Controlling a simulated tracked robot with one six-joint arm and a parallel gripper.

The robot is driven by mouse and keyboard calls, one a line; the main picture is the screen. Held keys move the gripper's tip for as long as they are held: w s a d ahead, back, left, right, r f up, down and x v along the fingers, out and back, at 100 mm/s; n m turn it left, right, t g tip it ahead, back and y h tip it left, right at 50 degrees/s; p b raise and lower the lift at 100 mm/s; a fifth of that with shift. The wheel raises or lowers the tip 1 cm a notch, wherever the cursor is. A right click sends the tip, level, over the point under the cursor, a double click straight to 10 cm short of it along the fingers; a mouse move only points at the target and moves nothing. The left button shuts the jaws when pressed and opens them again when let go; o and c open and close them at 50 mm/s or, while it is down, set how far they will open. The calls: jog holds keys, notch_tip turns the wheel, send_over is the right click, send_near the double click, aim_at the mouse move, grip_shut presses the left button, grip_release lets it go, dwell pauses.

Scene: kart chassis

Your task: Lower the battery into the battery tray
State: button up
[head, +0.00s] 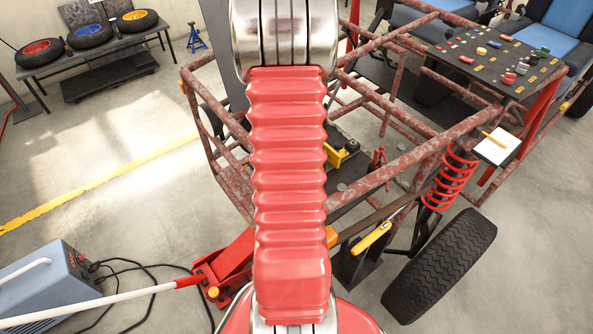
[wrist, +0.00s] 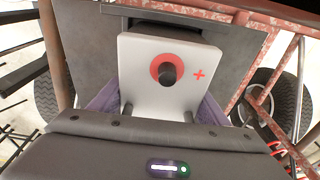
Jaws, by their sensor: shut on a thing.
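In the wrist view the battery (wrist: 140,60) is a light grey block with a black terminal in a red ring and a red plus sign. My gripper (wrist: 158,105) is shut on it, with purplish fingers along its left and right sides. A dark grey flat panel (wrist: 85,55) lies behind the battery; I cannot tell whether it is the battery tray or whether the battery touches it. In the head view my red ribbed arm hides the gripper and the battery.
The rusty red tube frame of the kart (head: 400,165) surrounds the work area, and its tubes (wrist: 275,50) run close on the right in the wrist view. A red coil spring (head: 449,180) and a tyre (head: 440,265) stand right. A red jack (head: 228,272) sits below left.

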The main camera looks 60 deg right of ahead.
jog(key=shift+f, duration=0.15)
jog(key=o, duration=2.1)
jog(key=shift+s+a+f, duration=0.1)
jog(key=shift+a+f, duration=0.1)
jog(key=shift+r, duration=0.6)
jog(key=r, duration=0.7)
jog(key=w+a+r, duration=0.1)
jog(key=r, duration=0.3)
jog(key=shift+a+r, duration=0.15)
jog(key=shift+r, duration=0.45)
